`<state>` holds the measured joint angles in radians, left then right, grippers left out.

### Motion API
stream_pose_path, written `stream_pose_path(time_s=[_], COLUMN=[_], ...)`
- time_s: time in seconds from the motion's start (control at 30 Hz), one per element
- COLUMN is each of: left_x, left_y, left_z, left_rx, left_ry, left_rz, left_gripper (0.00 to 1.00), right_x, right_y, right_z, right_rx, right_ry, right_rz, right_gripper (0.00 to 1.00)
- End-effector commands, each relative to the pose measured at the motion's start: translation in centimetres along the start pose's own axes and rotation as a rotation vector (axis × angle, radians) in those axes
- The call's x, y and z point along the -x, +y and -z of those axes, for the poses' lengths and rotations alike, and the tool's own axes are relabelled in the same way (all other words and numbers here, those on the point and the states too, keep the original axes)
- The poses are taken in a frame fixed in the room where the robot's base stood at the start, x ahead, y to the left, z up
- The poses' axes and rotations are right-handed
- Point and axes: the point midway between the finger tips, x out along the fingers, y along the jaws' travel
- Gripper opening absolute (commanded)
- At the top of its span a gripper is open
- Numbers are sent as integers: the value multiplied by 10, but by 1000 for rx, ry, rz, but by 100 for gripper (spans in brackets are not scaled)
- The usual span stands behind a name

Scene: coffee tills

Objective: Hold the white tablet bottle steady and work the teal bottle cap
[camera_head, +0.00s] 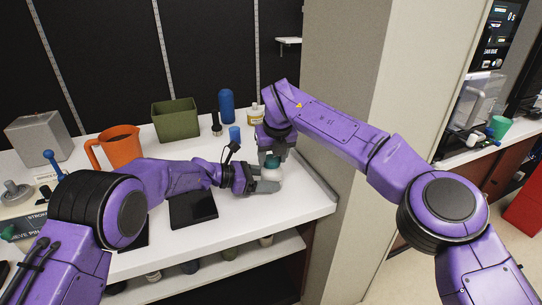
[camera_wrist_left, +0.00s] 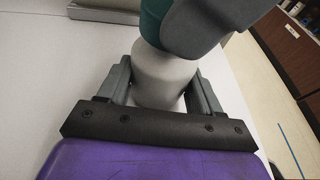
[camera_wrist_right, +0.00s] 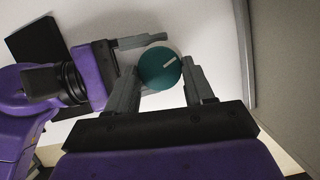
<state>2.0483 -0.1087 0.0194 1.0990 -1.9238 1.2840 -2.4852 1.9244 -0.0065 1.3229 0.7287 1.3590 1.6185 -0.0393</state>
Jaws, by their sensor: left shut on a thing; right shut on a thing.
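The white tablet bottle (camera_wrist_left: 165,75) stands upright on the white counter near its right end. My left gripper (camera_head: 266,182) is shut around the bottle's body from the side; its two fingers (camera_wrist_left: 157,88) flank the bottle in the left wrist view. The teal bottle cap (camera_wrist_right: 160,67) sits on top of the bottle and shows a pale line mark in the right wrist view. My right gripper (camera_wrist_right: 163,74) is above, shut on the cap with a finger on either side. In the head view the cap (camera_head: 272,162) is partly hidden by my right gripper.
An orange pitcher (camera_head: 120,149), a green bin (camera_head: 175,120), a blue bottle (camera_head: 226,105), a small yellow-labelled bottle (camera_head: 256,115) and a grey metal box (camera_head: 38,138) stand along the back. A black pad (camera_head: 193,209) lies left of my left gripper. A pillar (camera_head: 340,90) rises close on the right.

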Motion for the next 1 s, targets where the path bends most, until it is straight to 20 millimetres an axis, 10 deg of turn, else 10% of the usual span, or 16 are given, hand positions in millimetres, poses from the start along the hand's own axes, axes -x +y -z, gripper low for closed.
stream_pose_path(time_s=[0.13,0.17,0.23,0.57,1.0], left_x=[0,0,0,0,0], left_y=[0,0,0,0,0], left_z=[0,0,0,0,0], left_rx=[0,0,0,0,0], left_ry=[0,0,0,0,0], left_rz=[0,0,0,0,0], left_gripper=[16,16,16,16,16], right_x=[-1,0,-1,3,99], right_y=[8,6,5,5,16], right_z=[0,-1,0,-1,-3], right_rx=[-320,-339,-331,-329,-330], right_ry=[-2,0,1,1,-2], right_rz=[120,125,120,118,118], right_gripper=[22,59,82,82,82])
